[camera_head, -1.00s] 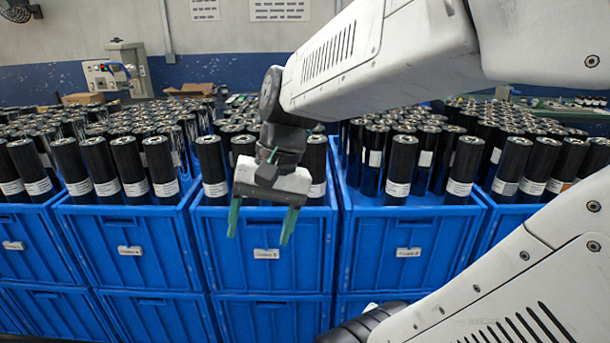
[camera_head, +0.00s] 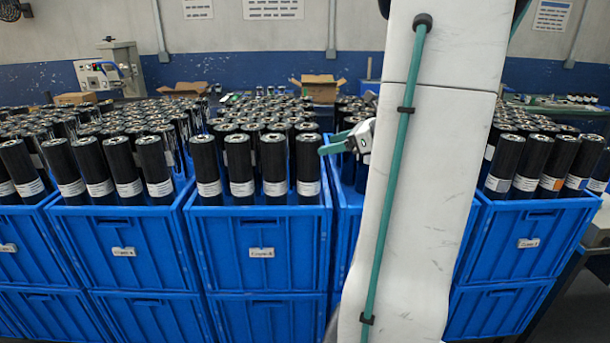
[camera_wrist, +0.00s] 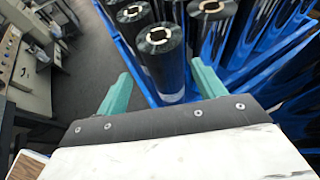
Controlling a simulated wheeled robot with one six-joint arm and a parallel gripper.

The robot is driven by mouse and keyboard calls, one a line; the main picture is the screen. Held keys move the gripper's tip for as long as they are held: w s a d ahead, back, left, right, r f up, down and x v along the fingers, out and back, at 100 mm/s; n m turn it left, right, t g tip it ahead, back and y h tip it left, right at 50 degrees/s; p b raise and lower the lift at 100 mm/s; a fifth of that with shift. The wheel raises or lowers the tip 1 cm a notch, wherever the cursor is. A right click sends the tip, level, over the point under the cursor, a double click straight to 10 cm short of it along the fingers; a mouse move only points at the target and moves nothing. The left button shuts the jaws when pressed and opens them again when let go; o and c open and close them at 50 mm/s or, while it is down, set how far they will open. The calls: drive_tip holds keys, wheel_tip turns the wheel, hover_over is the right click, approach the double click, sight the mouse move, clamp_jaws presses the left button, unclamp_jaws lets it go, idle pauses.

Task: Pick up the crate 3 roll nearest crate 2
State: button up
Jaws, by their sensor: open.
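Black rolls with white labels stand upright in blue crates. The crate numbers are too blurred to read surely. The middle crate (camera_head: 258,270) has a front row including a right-end roll (camera_head: 308,165). My gripper (camera_head: 327,144) is open, its teal fingers pointing left, just right of that roll in the picture. In the wrist view, my gripper (camera_wrist: 161,68) has its fingers spread, with an upright roll (camera_wrist: 162,45) showing in the gap between them. I cannot tell whether it lies within their reach. My arm hides most of the crate right of the middle one.
Other filled crates stand at the left (camera_head: 125,265) and right (camera_head: 520,255), packed close together. More rolls stand behind the front rows. The wrist view shows bare floor (camera_wrist: 75,60) on the left.

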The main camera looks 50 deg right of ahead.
sight(309, 146)
drive_tip(key=shift+w, duration=0.4)
drive_tip(key=x, duration=0.7)
drive_tip(key=shift+w+r, duration=0.15)
drive_tip(key=shift+r, duration=0.05)
drive_tip(key=shift+c, duration=0.3)
clamp_jaws()
